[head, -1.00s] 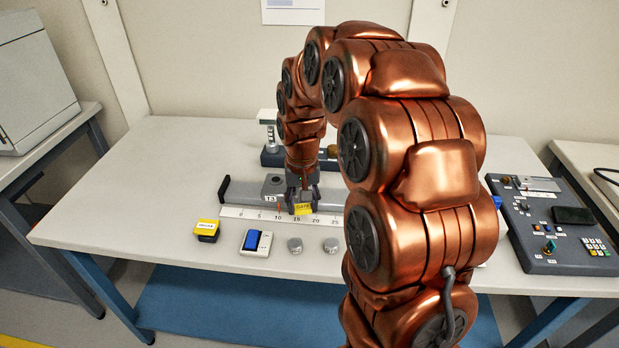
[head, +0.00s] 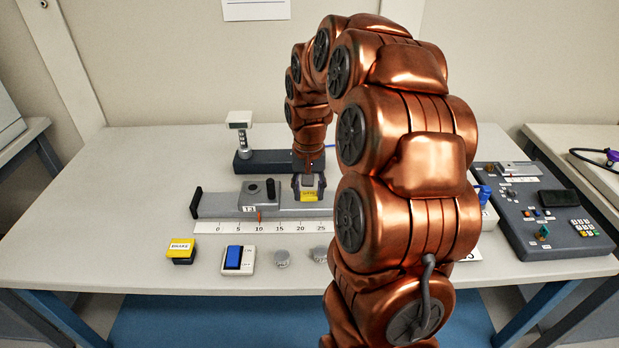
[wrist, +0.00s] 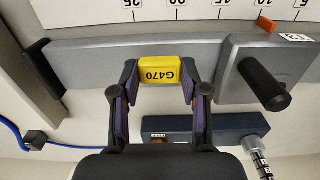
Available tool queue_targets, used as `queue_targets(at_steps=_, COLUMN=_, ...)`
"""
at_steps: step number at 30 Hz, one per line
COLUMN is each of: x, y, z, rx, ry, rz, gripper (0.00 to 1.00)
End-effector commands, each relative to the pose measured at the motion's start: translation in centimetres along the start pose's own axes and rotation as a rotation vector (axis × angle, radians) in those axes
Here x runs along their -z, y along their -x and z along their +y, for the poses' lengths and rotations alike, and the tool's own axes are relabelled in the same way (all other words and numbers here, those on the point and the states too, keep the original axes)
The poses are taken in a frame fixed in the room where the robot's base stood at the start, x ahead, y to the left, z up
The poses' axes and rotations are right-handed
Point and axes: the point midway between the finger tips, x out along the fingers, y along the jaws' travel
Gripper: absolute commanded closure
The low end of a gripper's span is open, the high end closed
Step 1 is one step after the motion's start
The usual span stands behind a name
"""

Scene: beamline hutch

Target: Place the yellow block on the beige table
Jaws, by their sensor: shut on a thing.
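The yellow block (head: 313,197) is between the fingers of my gripper (head: 309,190) in the head view, over the grey rail at the middle of the table. In the wrist view, the yellow block (wrist: 159,71) shows the label G470, and both fingertips of my gripper (wrist: 159,80) press on its ends. My gripper is shut on it. The block appears over the rail; the gap beneath it cannot be told. The beige table (head: 100,225) spreads around and under these things.
The rail (head: 228,204) carries a slider with a knob (head: 262,192), left of my gripper. A ruler (head: 240,227) lies in front. A yellow-topped black box (head: 181,250), a blue switch (head: 236,260) and round metal pieces (head: 282,258) stand nearer. A control panel (head: 545,225) is right. The table's left side is clear.

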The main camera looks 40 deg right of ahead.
Motion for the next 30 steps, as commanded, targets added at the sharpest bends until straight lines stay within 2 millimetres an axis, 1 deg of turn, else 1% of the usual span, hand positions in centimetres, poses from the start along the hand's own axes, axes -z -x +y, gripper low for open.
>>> queue_targets(at_steps=3, x=1.8, y=-0.2, z=0.1, rx=-0.002, ry=-0.001, rz=-0.004, gripper=0.77)
queue_targets(at_steps=12, x=6.2, y=-0.5, z=0.4, rx=0.001, ry=-0.004, rz=0.002, gripper=0.77)
queue_targets(at_steps=18, x=8.4, y=-0.8, z=0.5, rx=0.000, ry=-0.004, rz=0.000, gripper=0.77)
queue_targets(at_steps=21, x=8.9, y=-0.8, z=0.5, rx=0.000, ry=-0.004, rz=0.000, gripper=0.77)
queue_targets(at_steps=25, x=9.1, y=-1.1, z=0.5, rx=-0.001, ry=-0.003, rz=-0.001, gripper=0.77)
queue_targets(at_steps=28, x=9.1, y=-1.9, z=0.5, rx=-0.001, ry=-0.003, rz=-0.001, gripper=0.77)
queue_targets(at_steps=30, x=9.0, y=-2.8, z=0.6, rx=-0.002, ry=-0.003, rz=-0.005, gripper=0.77)
